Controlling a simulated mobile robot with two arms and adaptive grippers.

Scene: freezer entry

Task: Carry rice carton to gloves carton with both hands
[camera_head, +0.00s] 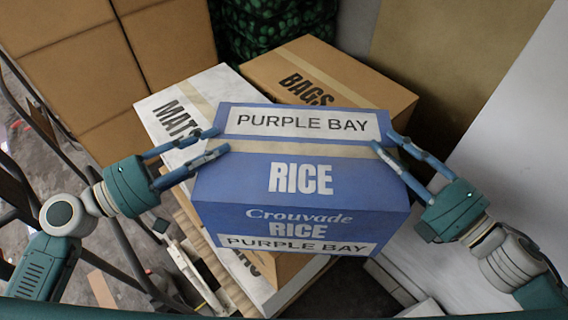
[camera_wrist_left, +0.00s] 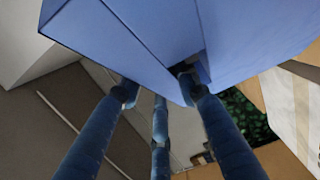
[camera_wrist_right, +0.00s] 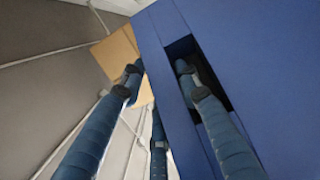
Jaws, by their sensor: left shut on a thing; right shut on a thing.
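The rice carton (camera_head: 300,218) is blue with a tan tape strip and "PURPLE BAY" labels, and sits between my two grippers in the head view. My left gripper (camera_head: 219,142) is shut on its left side, and my right gripper (camera_head: 384,142) is shut on its right side. In the left wrist view the carton (camera_wrist_left: 150,30) has a finger in a dark slot. In the right wrist view the carton (camera_wrist_right: 260,60) shows a finger in a similar slot. The carton hides part of the load beneath it. I cannot make out a carton marked gloves.
A white "MATS" carton (camera_head: 160,104) and a brown "BAGS" carton (camera_head: 345,77) stand behind the rice carton. Large brown cartons (camera_head: 62,75) are stacked at the back left. Metal rails (camera_head: 120,235) run at the left. A pale wall (camera_head: 520,130) is at the right.

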